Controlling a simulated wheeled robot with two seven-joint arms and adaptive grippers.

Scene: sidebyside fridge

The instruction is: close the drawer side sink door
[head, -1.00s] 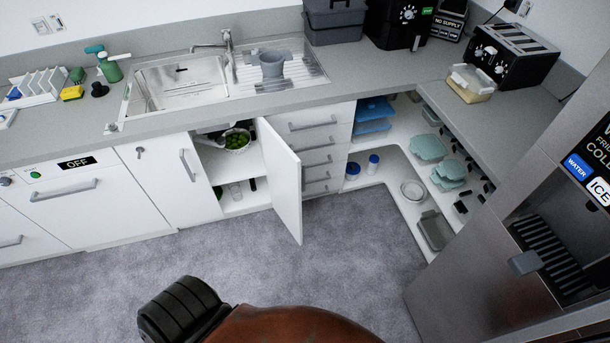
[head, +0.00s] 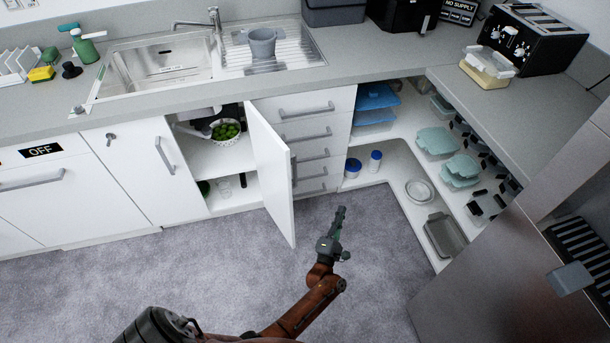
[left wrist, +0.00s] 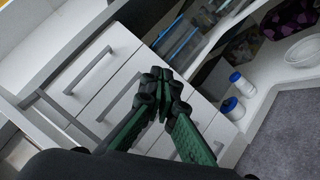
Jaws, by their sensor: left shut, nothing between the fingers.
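The drawer side sink door (head: 270,172) is a white cabinet door under the sink, standing open and swung out toward the room beside the drawers. Its hinge edge is next to the white drawer stack (head: 312,130). My left gripper (head: 340,212) is shut and empty, in front of the drawers and to the right of the door's free edge, apart from it. In the left wrist view its dark and green fingers (left wrist: 160,95) meet in front of the drawer fronts (left wrist: 110,75). My right gripper is in neither view.
The open cabinet holds a colander of green items (head: 225,131). The other sink door (head: 140,165) is closed. Open corner shelves (head: 405,170) with containers lie to the right, and the steel fridge (head: 470,270) stands at the lower right. The carpet left of my arm is clear.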

